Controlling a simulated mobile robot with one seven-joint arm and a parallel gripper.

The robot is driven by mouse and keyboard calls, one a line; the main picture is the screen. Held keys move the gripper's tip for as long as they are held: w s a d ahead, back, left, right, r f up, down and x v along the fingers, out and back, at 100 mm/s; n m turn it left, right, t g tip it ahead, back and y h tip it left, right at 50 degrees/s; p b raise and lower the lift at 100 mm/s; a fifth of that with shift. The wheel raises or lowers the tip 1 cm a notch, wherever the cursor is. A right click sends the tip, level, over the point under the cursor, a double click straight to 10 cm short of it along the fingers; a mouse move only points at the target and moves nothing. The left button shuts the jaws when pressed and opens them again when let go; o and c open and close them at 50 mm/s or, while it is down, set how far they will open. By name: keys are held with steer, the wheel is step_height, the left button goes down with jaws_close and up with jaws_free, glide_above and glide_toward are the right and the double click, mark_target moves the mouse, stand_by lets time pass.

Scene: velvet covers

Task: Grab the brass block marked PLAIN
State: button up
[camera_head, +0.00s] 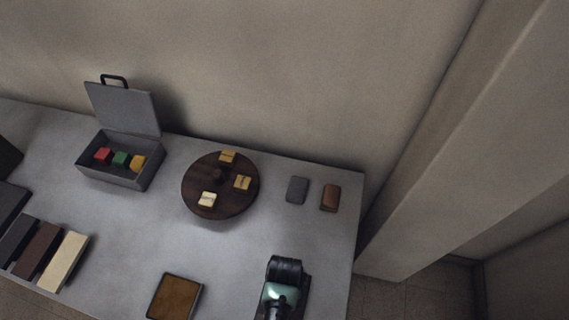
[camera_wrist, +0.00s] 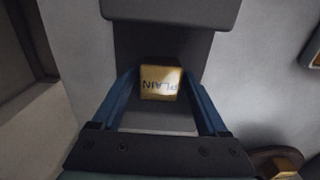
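The brass block marked PLAIN (camera_wrist: 161,84) shows in the wrist view between the two blue fingers of my gripper (camera_wrist: 161,76). Its lettering reads upside down. A narrow gap seems to show on each side of it, so the gripper looks open around the block. The block is over or on a dark grey stand (camera_wrist: 165,45); contact beneath it is hidden. In the head view my arm's end covers this spot at the lower middle, and the block cannot be seen there.
A round wooden turntable (camera_head: 188,190) carries several brass pieces left of my arm. A brown-topped tray (camera_head: 175,297) lies further left. An open grey case (camera_head: 112,175) holds coloured blocks. Small grey (camera_head: 297,190) and brown (camera_head: 329,197) items lie near the right table edge. A pillar (camera_head: 470,150) stands at right.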

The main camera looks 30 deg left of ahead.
jaws_close()
stand_by(0.4)
steer(key=shift+r, duration=0.2)
